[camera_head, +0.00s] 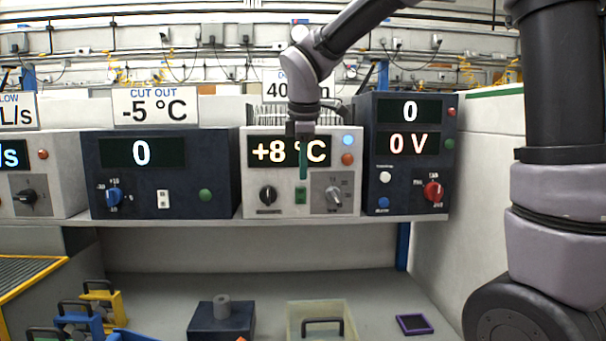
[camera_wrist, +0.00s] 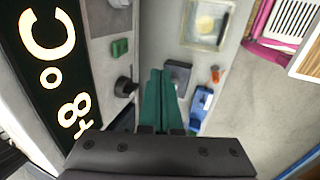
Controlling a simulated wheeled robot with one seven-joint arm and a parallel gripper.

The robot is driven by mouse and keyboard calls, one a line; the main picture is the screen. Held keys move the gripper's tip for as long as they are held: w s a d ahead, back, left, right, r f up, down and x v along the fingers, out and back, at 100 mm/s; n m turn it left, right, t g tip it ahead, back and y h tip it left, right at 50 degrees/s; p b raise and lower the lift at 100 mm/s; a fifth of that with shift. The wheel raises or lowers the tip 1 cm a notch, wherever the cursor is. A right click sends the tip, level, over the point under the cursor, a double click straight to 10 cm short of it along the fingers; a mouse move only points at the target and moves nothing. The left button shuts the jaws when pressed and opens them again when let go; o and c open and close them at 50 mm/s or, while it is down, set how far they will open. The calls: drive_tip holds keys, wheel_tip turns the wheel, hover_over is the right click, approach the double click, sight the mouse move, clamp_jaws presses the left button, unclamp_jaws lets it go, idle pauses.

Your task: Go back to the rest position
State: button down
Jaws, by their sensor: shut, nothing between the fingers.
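My gripper (camera_head: 303,172) hangs pointing down in front of the white unit (camera_head: 254,222) with the "+8 °C" display (camera_head: 268,152), covering part of that display. Its green fingers are closed together with nothing visible between them. In the wrist view the shut fingers (camera_wrist: 160,98) point down past the unit's face, beside a black knob (camera_wrist: 124,87) and a green switch (camera_wrist: 120,47). In the head view the green switch (camera_head: 300,195) sits just below the fingertips, between a black knob (camera_head: 267,195) and a grey knob (camera_head: 333,196). Contact with the panel cannot be told.
Dark blue units stand on the shelf at left (camera_head: 220,178) and right (camera_head: 370,200).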

drive_tip(key=s+d+r+m+t+y, duration=0.1)
drive_tip(key=s+d+m, duration=0.7)
drive_tip(key=d+m, duration=0.2)
drive_tip(key=s+d+r+m+t+y, duration=0.1)
drive_tip(key=s+d+m+t, duration=0.1)
drive_tip(key=s+d+m, duration=0.5)
drive_tip(key=d+m, duration=0.3)
drive_tip(key=m, duration=0.2)
drive_tip(key=shift+s+d+r, duration=0.2)
drive_tip(key=shift+s+r, duration=0.05)
drive_tip(key=shift+s, duration=0.15)
